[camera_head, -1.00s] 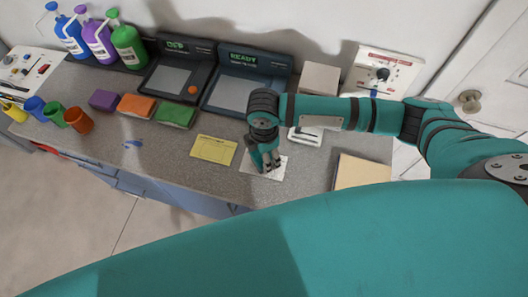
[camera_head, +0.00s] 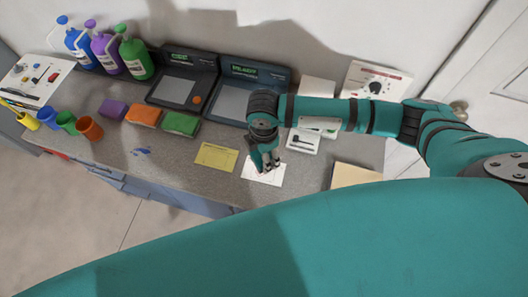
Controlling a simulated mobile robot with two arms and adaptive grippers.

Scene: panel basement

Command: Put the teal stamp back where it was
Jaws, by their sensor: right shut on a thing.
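My right gripper (camera_head: 265,166) reaches down over a white card (camera_head: 253,174) near the front edge of the counter. It is shut on the teal stamp, which the fingers and their matching colour hide almost wholly. I cannot tell whether the stamp touches the card. Small reddish marks show on the card by the fingertips. A white tray (camera_head: 302,149) with a dark tool-like thing on it lies just right of the gripper, partly under my arm. My left gripper is not in view.
A yellow form (camera_head: 216,157) lies left of the card and a tan pad (camera_head: 355,176) to the right. Green (camera_head: 181,125), orange (camera_head: 143,115) and purple (camera_head: 112,109) blocks sit further left. Two dark display devices (camera_head: 180,80) stand behind, with bottles and cups at the far left.

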